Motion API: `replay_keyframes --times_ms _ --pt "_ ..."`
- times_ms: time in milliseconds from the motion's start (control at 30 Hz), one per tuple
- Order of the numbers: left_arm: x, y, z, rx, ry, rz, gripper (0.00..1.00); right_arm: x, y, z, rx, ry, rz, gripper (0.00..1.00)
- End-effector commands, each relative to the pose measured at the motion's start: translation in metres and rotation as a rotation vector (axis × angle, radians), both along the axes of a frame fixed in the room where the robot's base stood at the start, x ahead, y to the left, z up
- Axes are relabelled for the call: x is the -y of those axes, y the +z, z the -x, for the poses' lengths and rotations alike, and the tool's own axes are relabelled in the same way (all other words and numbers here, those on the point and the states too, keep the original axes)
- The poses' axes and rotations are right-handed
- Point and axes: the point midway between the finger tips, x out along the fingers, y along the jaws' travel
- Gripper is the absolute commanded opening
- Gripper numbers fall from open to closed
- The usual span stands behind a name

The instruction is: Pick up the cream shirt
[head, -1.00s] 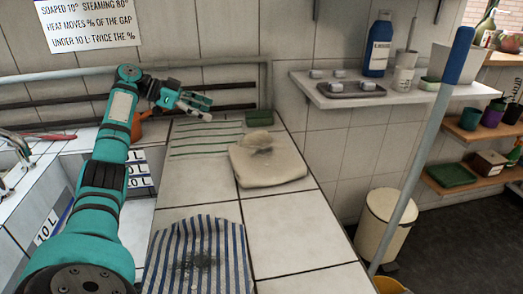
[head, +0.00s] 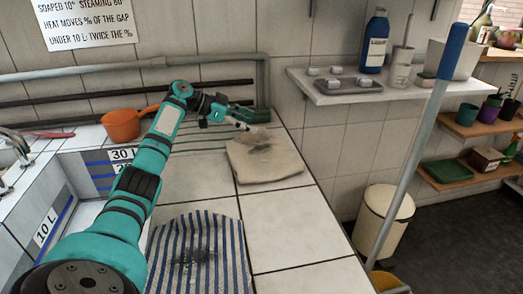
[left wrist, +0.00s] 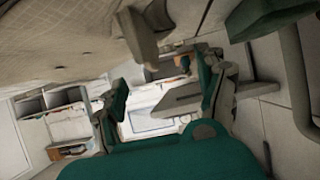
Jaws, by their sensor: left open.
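The cream shirt (head: 268,170) lies folded on the tiled counter in the head view, with a greyish dark patch near its far edge. My left gripper (head: 247,118) is open at the far left edge of the shirt, its fingers pointing right. I cannot tell from this view whether it touches the cloth. My right gripper is not in view.
A blue-striped cloth (head: 197,255) lies on the near counter. An orange pot (head: 121,125) stands at the back left by the sink. A blue-topped pole (head: 425,140) rises right of the counter, near a cream bin (head: 385,222).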

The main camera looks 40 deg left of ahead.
Motion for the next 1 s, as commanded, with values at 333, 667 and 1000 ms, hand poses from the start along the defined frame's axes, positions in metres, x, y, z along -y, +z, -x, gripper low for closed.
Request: replay_keyframes --times_ms 333,667,1000 --pt "0.0061 -0.0066 -0.008 -0.001 0.001 0.0 0.7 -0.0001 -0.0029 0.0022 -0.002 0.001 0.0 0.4" --pt "0.0061 -0.0065 -0.0078 -0.001 0.0 0.0 0.26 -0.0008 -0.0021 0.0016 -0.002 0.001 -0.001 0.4" --pt "0.0062 -0.0083 -0.0075 -0.005 0.001 0.0 0.0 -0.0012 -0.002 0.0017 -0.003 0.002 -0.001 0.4"
